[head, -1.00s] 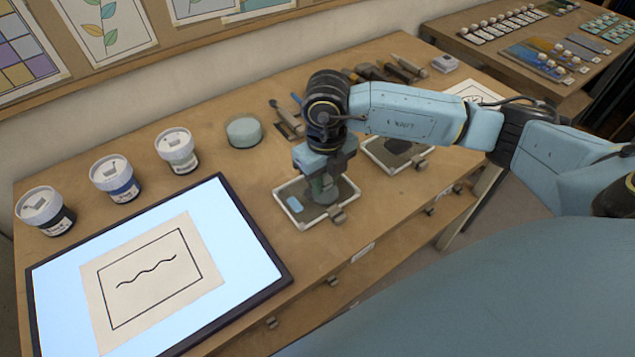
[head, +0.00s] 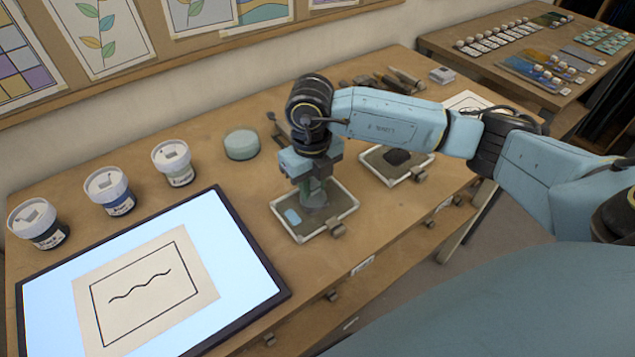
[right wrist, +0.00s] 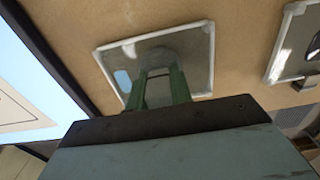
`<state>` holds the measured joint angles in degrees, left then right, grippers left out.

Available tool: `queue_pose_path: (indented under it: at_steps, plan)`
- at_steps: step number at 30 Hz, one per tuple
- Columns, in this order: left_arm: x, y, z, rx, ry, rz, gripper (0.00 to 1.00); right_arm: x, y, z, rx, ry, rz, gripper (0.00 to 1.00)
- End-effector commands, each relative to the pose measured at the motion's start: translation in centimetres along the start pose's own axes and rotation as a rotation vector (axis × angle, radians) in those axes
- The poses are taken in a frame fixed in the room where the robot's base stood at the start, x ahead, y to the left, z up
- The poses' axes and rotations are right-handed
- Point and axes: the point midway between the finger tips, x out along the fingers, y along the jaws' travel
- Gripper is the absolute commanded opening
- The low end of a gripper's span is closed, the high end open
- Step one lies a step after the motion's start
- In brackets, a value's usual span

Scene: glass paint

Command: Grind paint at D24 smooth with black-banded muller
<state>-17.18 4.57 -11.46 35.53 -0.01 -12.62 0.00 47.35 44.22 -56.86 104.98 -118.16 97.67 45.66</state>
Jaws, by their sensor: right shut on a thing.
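My right gripper (head: 315,190) points down over the nearer glass slab (head: 331,225), which has a pale frame. It is shut on a muller, mostly hidden by the fingers in the head view. In the right wrist view, the muller's grey, rounded base (right wrist: 158,58) shows between the green fingers (right wrist: 160,88), over the slab (right wrist: 200,60). A black band cannot be made out. Dull grey-green paint seems to cover part of the slab around the muller. A small light-blue patch (head: 293,216) lies at its left side. No D24 label is readable. My left gripper is out of view.
A second framed slab (head: 372,168) with a dark lump (head: 397,157) lies to the right. A lit panel (head: 235,275) with a drawn sheet fills the front left. Several lidded jars (head: 108,190) and a round green pad (head: 241,145) stand behind. Tools (head: 390,82) lie at the back.

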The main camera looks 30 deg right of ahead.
Motion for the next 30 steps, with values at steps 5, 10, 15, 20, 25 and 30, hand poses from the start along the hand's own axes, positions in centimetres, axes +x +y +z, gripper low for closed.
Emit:
queue_pose_path:
  at_steps: [5,10,15,20,25,30]
  plan:
    - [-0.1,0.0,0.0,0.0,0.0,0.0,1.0,-0.1,1.4,-0.1,-0.003,0.001,0.002,0.04]
    - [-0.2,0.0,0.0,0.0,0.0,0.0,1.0,-0.1,1.8,-0.2,-0.003,0.0,0.001,0.04]
    - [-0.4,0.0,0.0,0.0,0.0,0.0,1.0,0.0,2.3,-1.0,-0.003,0.0,0.001,0.04]
    - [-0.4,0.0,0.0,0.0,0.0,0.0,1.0,0.2,2.5,-1.5,-0.002,0.002,0.001,0.04]
    - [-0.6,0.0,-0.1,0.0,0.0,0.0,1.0,0.2,1.9,-2.2,-0.001,0.004,-0.001,0.04]
    - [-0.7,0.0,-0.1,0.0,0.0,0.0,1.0,0.1,1.4,-2.8,-0.001,0.003,-0.001,0.04]
